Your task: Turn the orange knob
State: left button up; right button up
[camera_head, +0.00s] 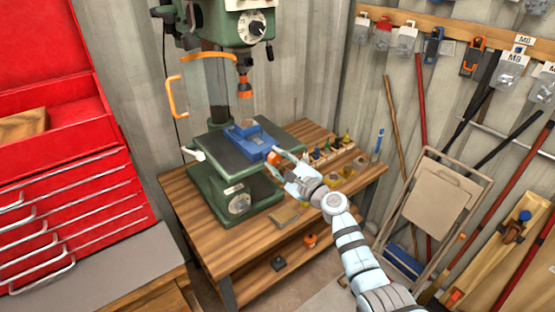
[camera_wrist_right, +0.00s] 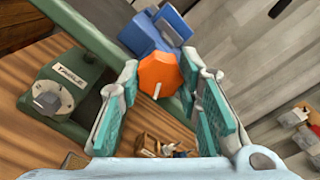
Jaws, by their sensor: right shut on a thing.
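The orange knob (camera_wrist_right: 160,74) is an octagonal piece with a small white mark on its face. It sits at the near end of the blue vise (camera_head: 246,138), which lies on the green drill press table. In the head view only a little of the knob (camera_head: 272,159) shows beside my gripper. My right gripper (camera_head: 283,162) reaches the knob from the right. In the right wrist view its teal-padded fingers (camera_wrist_right: 160,68) stand on both sides of the knob and are shut on it. My left gripper is not in view.
The green drill press (camera_head: 236,199) stands on a wooden bench (camera_head: 240,248). Its orange-framed guard (camera_head: 171,99) is at the left. A rack of small items (camera_head: 331,152) stands behind my right gripper. A red tool chest (camera_head: 75,195) is at the left and a folded chair (camera_head: 433,197) at the right.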

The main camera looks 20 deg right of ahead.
jog(key=shift+f, duration=0.1)
dwell(0.4)
jog(key=o, duration=1.2)
jog(key=shift+c, duration=0.2)
jog(key=shift+s, duration=0.2)
jog(key=v, duration=1.2)
jog(key=shift+w+a, duration=0.1)
jog(key=shift+w, duration=0.05)
